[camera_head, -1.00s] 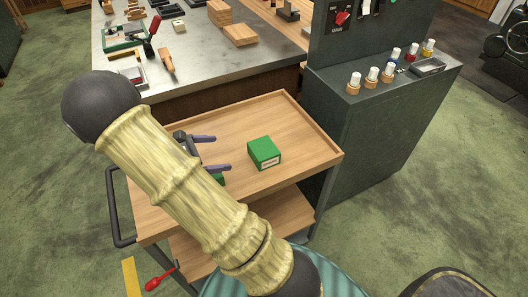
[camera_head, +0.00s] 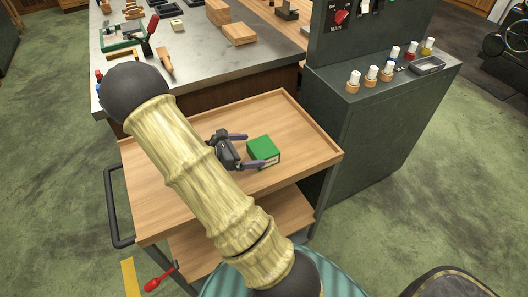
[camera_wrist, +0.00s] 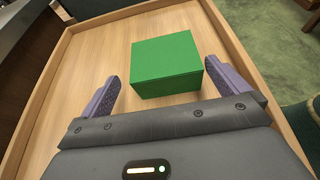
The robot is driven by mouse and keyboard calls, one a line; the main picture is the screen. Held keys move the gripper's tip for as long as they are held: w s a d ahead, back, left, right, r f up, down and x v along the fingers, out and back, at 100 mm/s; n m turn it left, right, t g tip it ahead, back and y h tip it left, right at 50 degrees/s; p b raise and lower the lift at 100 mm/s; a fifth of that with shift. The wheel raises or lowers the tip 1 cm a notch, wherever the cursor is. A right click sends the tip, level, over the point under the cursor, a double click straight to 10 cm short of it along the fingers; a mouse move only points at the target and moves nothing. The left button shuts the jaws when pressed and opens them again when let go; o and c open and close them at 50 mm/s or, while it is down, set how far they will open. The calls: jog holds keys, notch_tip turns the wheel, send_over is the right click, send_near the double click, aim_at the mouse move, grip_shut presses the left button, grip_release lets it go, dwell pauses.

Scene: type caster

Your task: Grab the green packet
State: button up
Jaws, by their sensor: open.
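The green packet (camera_head: 264,148) is a small box with a pale label on its front side, standing on the wooden cart top. My gripper (camera_head: 262,150) is low over the cart at the packet's left, with its purple fingers spread and pointing toward it. In the wrist view the green packet (camera_wrist: 166,62) lies ahead, between the lines of the two open fingers (camera_wrist: 162,78). Its near end reaches between the fingertips. Neither finger is clearly touching it. My forearm hides part of the cart to the left.
The cart top (camera_head: 285,115) has a raised rim and is otherwise mostly clear. A dark cabinet (camera_head: 370,140) with several small bottles stands close at the right. A metal-topped workbench (camera_head: 190,60) with tools and wood blocks is behind. A red screwdriver (camera_head: 160,279) lies below the cart.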

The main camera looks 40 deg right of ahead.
aim_at(265, 149)
jog(key=shift+s+d+f, duration=0.1)
jog(key=shift+s+d, duration=0.05)
jog(key=shift+d, duration=0.15)
jog(key=shift+d, duration=0.15)
jog(key=shift+s+d+f, duration=0.15)
jog(key=shift+s+d, duration=0.05)
jog(key=shift+d, duration=0.1)
jog(key=x, duration=0.4)
jog(key=shift+s+d+f, duration=0.1)
jog(key=shift+s+f, duration=0.05)
jog(key=shift+s, duration=0.05)
jog(key=shift+c, duration=0.4)
jog(key=c, duration=1.8)
